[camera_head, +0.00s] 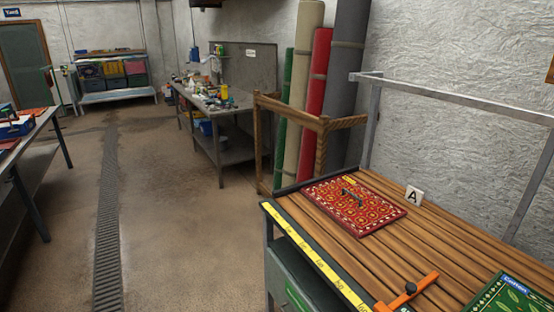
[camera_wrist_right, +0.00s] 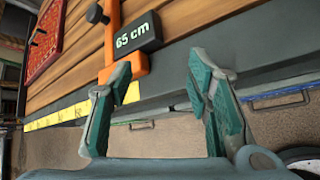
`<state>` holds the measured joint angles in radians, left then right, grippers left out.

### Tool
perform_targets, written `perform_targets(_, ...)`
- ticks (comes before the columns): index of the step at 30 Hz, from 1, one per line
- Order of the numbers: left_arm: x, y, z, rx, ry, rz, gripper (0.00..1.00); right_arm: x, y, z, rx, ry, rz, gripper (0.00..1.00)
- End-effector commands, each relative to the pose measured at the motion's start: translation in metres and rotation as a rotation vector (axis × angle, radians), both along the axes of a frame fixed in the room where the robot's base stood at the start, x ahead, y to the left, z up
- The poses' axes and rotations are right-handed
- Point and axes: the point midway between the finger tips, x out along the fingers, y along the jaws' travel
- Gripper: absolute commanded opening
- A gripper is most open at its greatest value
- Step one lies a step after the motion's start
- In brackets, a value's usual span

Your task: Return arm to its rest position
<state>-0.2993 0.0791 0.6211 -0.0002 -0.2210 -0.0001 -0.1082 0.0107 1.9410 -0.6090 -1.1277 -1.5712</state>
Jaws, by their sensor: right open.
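My right gripper (camera_wrist_right: 165,100) shows in the right wrist view with its two teal-padded fingers spread apart and nothing between them. It is in front of the slatted workbench's dark front edge, near an orange clamp-like piece (camera_wrist_right: 112,45) with a black "65 cm" label (camera_wrist_right: 138,34). The orange piece also shows in the head view (camera_head: 408,291), lying on the slats with a black knob. Neither gripper shows in the head view. My left gripper is not seen.
A red patterned rug (camera_head: 355,207) with a dark handle-like item (camera_head: 351,198) lies on the slatted bench (camera_head: 450,255). A green rug sample (camera_head: 505,297) is at the front right. Rolled rugs (camera_head: 315,100) lean at the wall. The floor at left is open.

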Motion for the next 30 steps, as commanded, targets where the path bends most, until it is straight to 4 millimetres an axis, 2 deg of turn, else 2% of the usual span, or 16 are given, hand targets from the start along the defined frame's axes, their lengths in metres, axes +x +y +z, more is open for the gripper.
perform_targets(1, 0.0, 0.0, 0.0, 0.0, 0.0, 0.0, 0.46, -0.023, 0.004, -0.009, 0.152, -0.046, -0.107, 0.45)
perform_targets(6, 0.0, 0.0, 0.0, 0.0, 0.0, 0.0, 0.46, -0.091, 0.029, -0.027, 0.63, -0.166, -0.509, 0.45)
perform_targets(9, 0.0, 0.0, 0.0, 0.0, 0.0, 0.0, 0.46, -0.126, 0.046, -0.031, 0.835, -0.196, -0.728, 0.45)
perform_targets(15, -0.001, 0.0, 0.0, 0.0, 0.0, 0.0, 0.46, -0.191, 0.081, -0.027, 1.128, -0.201, -1.162, 0.45)
perform_targets(16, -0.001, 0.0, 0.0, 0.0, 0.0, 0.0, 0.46, -0.2, 0.086, -0.025, 1.161, -0.198, -1.227, 0.45)
perform_targets(17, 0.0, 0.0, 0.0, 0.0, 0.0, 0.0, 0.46, -0.202, 0.087, -0.032, 1.171, -0.194, -1.264, 0.45)
perform_targets(18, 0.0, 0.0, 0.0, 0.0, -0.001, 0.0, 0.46, -0.197, 0.085, -0.05, 1.162, -0.191, -1.268, 0.45)
perform_targets(23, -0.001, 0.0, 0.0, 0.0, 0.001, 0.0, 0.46, -0.192, 0.079, -0.114, 1.14, -0.174, -1.293, 0.45)
perform_targets(26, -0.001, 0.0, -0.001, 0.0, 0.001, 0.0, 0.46, -0.196, 0.075, -0.157, 1.127, -0.162, -1.31, 0.45)
perform_targets(30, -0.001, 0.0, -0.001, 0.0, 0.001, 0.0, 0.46, -0.217, 0.068, -0.223, 1.103, -0.14, -1.34, 0.45)
